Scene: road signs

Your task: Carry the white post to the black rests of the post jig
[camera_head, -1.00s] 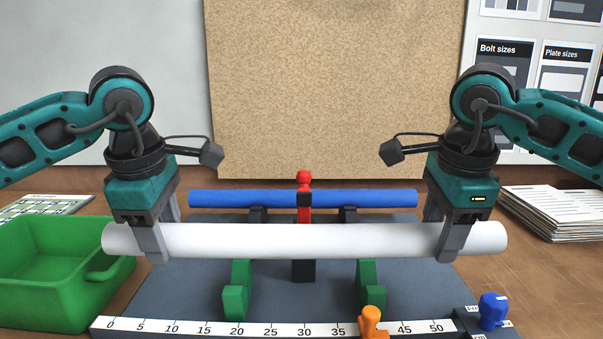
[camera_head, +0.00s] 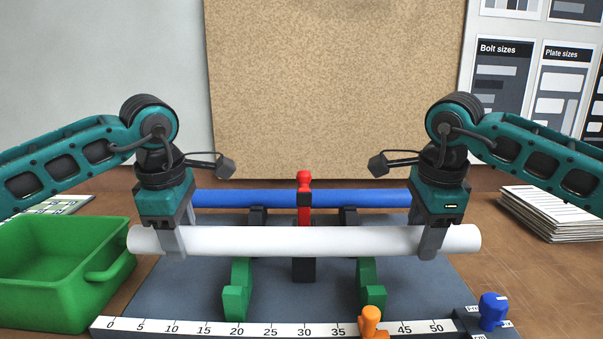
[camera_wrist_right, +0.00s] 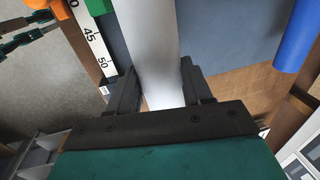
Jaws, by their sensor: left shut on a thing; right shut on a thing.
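The white post (camera_head: 303,241) is held level across the front of the post jig in the head view, above the dark base plate. My left gripper (camera_head: 172,244) is shut on it near its left end. My right gripper (camera_head: 432,245) is shut on it near its right end. In the right wrist view the white post (camera_wrist_right: 153,50) runs between the fingers of the right gripper (camera_wrist_right: 155,90). Green supports (camera_head: 236,290) stand below and in front of the white post.
A green bin (camera_head: 60,270) stands at the left. A white ruler strip (camera_head: 270,330) runs along the front, with an orange knob (camera_head: 370,322) on it. A blue knob (camera_head: 493,310) is at the front right. A paper stack (camera_head: 550,213) lies at the right.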

